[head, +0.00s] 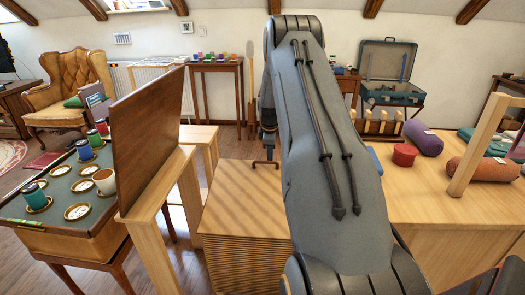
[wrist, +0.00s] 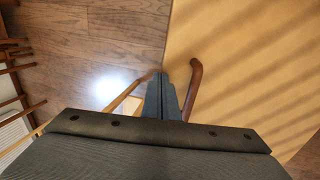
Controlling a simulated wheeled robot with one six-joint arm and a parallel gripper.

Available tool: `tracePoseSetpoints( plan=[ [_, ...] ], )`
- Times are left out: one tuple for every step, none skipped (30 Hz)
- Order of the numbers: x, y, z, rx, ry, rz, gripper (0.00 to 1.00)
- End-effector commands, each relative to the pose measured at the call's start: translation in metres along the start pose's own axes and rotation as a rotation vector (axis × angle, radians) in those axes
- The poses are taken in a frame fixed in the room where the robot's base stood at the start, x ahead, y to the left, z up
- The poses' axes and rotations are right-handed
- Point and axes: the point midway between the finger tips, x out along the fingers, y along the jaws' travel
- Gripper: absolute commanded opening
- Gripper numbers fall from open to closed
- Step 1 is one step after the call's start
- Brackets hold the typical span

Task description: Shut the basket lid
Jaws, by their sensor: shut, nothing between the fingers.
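The basket (head: 245,262) is a tan box with ribbed sides, standing on the floor in the middle of the head view. Its pale lid (head: 243,200) appears to lie flat on top, though my arm hides its right part. A dark brown handle (head: 258,163) shows at the lid's far edge. In the wrist view the lid (wrist: 245,60) fills the right side, and the curved brown handle (wrist: 195,80) is just right of my gripper (wrist: 168,80). My gripper is shut and empty, close beside the handle; I cannot tell whether they touch.
A wooden bench (head: 160,205) with an upright brown panel (head: 148,140) stands left of the basket. A wooden table (head: 440,215) with rolled bundles stands at the right. Bare floor (wrist: 95,40) shows beyond the basket's edge in the wrist view.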

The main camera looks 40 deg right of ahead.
Motion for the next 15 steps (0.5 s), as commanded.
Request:
tracePoseSetpoints(
  plan=[
    [0.012,0.001,0.003,0.004,-0.001,0.000,0.00],
    [0.017,0.001,0.004,0.006,-0.001,0.000,0.00],
    [0.024,0.002,0.005,0.007,-0.001,0.000,0.00],
    [0.028,0.002,0.006,0.008,-0.001,0.000,0.00],
    [0.033,0.002,0.007,0.009,-0.001,0.000,0.00],
    [0.039,0.002,0.007,0.009,-0.002,0.000,0.00],
    [0.044,0.002,0.007,0.009,-0.002,-0.001,0.00],
    [0.048,0.002,0.007,0.009,-0.002,-0.001,0.00],
    [0.053,0.001,0.007,0.009,-0.002,-0.001,0.00],
    [0.057,0.001,0.007,0.009,-0.002,0.000,0.00],
    [0.060,0.001,0.007,0.009,-0.001,0.000,0.00],
    [0.064,0.001,0.007,0.009,-0.001,0.001,0.00],
    [0.067,0.001,0.007,0.009,-0.001,0.002,0.00],
    [0.069,0.001,0.007,0.009,-0.001,0.002,0.00],
    [0.072,0.000,0.007,0.009,-0.001,0.002,0.00]
  ],
)
